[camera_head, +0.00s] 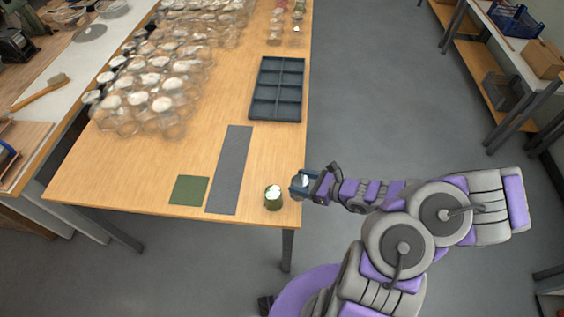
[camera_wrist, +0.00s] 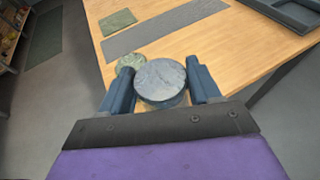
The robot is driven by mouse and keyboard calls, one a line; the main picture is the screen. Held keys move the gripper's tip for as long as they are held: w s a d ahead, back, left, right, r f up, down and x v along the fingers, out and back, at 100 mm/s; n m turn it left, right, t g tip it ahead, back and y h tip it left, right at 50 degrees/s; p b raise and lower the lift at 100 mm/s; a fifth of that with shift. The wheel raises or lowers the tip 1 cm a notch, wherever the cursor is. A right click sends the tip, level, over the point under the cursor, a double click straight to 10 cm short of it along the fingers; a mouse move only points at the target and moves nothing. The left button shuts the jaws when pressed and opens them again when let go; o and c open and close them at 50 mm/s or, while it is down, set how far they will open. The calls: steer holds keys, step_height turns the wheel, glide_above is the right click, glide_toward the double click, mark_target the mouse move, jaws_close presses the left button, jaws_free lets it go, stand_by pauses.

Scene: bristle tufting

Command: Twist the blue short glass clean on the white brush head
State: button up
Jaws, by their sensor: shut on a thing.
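My gripper (camera_head: 300,184) is at the table's right front edge, shut on the blue short glass (camera_head: 297,190). In the wrist view the glass (camera_wrist: 160,82) shows as a grey-blue round face between the two fingers of my gripper (camera_wrist: 164,68). The white brush head (camera_head: 274,191) stands upright on the table in a dark green round base, just left of the glass. The glass is apart from it in the head view. In the wrist view the green base (camera_wrist: 129,64) is partly hidden behind the left finger and the glass.
A green square mat (camera_head: 189,190) and a long grey mat (camera_head: 229,170) lie left of the brush. A dark compartment tray (camera_head: 277,89) lies farther back, empty. Many clear glass jars (camera_head: 150,90) crowd the back left. Bare wood surrounds the brush.

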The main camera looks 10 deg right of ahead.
steer(key=w+a+f+b, duration=0.1)
steer(key=w+a+b, duration=0.2)
steer(key=w, duration=1)
steer(key=shift+w+f, duration=0.2)
steer(key=shift+w, duration=0.2)
steer(key=shift+w+a+b, duration=0.2)
steer(key=shift+w+b, duration=0.15)
steer(key=shift+w, duration=0.25)
step_height(320, 180, down, 3)
steer(key=shift+s+f+b, duration=0.15)
steer(key=shift+b, duration=0.3)
steer(key=o, duration=1.4)
steer(key=shift+c, duration=0.2)
steer(key=shift+d, duration=0.1)
